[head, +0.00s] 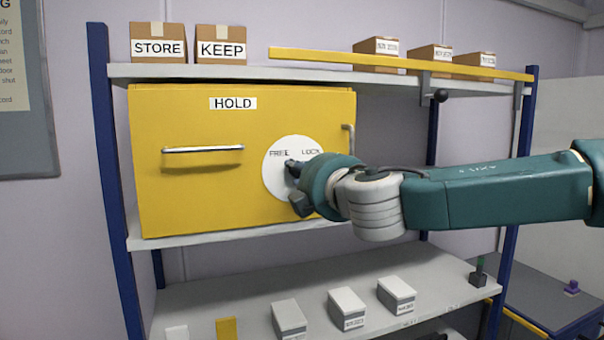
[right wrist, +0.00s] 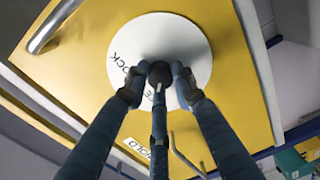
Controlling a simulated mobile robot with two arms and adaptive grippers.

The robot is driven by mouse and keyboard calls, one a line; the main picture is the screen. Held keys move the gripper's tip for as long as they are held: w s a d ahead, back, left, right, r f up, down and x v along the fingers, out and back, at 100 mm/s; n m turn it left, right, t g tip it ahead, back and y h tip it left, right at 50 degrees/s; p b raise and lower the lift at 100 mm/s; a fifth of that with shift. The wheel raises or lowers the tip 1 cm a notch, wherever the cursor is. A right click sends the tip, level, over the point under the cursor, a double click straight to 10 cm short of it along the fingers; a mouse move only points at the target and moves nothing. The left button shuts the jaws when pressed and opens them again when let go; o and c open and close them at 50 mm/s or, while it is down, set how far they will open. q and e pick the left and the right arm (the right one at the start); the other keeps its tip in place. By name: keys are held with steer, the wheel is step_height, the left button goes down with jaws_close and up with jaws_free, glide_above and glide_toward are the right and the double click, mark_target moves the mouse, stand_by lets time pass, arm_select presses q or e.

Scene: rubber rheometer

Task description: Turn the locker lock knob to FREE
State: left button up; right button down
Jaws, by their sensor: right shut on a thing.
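The yellow locker (head: 190,200) carries a HOLD label and a round white dial (head: 275,186) marked FREE and LOCK. My right gripper (head: 293,168) comes from the right and is shut on the dark knob at the dial's middle. In the right wrist view the fingers close around the knob (right wrist: 160,70), and the white dial (right wrist: 190,40) shows behind it. A pale line on the knob points down the picture, near the partly hidden FREE lettering. The exact setting cannot be told. My left gripper is not in view.
The locker has a horizontal handle (head: 203,149) on its front. Boxes labelled STORE (head: 158,47) and KEEP (head: 220,49) stand on the shelf above, with more boxes at right behind a yellow rail (head: 400,63). Several small boxes sit on the lower shelf (head: 250,295).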

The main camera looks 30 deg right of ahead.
stand_by(0.4)
steer(key=c, duration=1.4)
jaws_free()
steer(key=shift+a, duration=0.1)
steer(key=shift+c, duration=0.2)
steer(key=shift+s, duration=0.1)
steer(key=v, duration=1.1)
steer(key=shift+s, duration=0.35)
steer(key=shift+a, duration=0.1)
